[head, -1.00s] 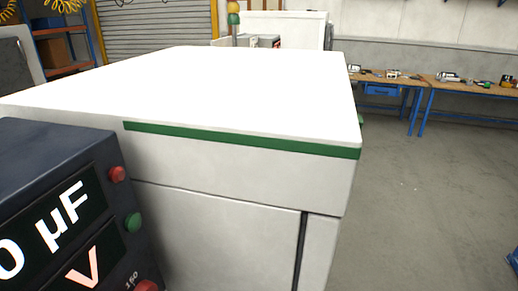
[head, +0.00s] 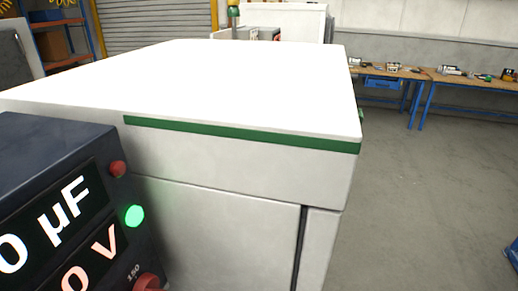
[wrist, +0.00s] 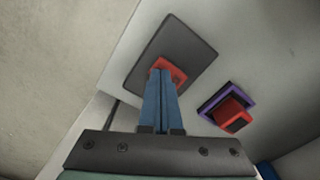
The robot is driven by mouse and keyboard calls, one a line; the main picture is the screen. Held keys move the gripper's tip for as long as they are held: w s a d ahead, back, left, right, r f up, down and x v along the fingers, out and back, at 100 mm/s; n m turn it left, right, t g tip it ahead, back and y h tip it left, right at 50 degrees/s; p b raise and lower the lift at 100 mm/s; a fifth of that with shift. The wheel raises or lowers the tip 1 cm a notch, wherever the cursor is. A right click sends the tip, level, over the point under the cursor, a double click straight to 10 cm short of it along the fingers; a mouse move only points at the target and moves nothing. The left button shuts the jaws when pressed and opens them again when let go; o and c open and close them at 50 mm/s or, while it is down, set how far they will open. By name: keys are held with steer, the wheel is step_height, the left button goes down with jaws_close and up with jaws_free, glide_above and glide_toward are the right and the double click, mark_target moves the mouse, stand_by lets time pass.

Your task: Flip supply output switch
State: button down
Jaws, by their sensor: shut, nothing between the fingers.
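In the wrist view my gripper (wrist: 160,76) has its two blue fingers pressed together, with nothing between them. The fingertips are at a red switch (wrist: 172,66) on a dark grey plate (wrist: 190,48) and partly cover it; they look in contact with it. A second red switch (wrist: 233,113) in a purple frame sits to the right, clear of the fingers. My gripper is out of the head view. The head view shows a dark instrument box (head: 60,128) with a "µF" readout, a "0 V" readout (head: 92,256) and a lit green lamp (head: 134,216).
A white cabinet (head: 240,155) with a green stripe fills the middle of the head view. Grey floor (head: 440,200) is open on the right, with blue-legged workbenches (head: 470,84) behind. A red knob (head: 149,282) is at the instrument box's lower edge.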

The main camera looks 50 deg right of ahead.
step_height(320, 180, up, 6)
steer(key=p, duration=0.5)
steer(key=shift+p, duration=0.35)
